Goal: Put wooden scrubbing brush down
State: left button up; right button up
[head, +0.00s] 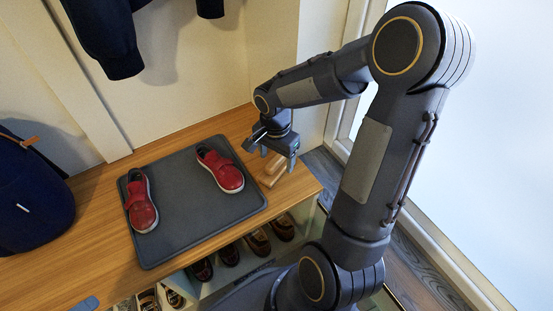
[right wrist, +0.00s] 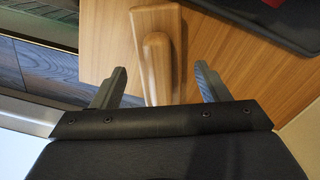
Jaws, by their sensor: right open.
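The wooden scrubbing brush (head: 272,170) lies on the wooden bench top (head: 184,138), just right of the dark grey mat. My right gripper (head: 279,158) is over the brush. In the right wrist view the brush (right wrist: 156,62) lies between the spread fingers of my right gripper (right wrist: 157,88), with a gap on each side. Its near end is hidden behind the gripper body. My left gripper is not in view.
A grey mat (head: 195,225) holds a left red shoe (head: 141,205) and a right red shoe (head: 222,171). A navy bag (head: 30,200) stands at the left. Several shoes sit in cubbies below. The bench's right edge is close to the brush.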

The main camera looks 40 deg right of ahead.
aim_at(276, 159)
notch_tip(276, 159, up, 9)
jog(key=p, duration=0.3)
jog(key=shift+f, duration=0.15)
jog(key=s+a+r+n+t+y, duration=0.2)
jog(key=s+a+r+n+t, duration=0.1)
jog(key=s+a+n, duration=0.2)
jog(key=s+a+r+n+t+y, duration=0.2)
jog(key=s+a+r+n, duration=0.2)
jog(key=s+n, duration=0.4)
jog(key=shift+s+a+r+t, duration=0.25)
jog(key=shift+s+a+t, duration=0.25)
jog(key=shift+a, duration=0.4)
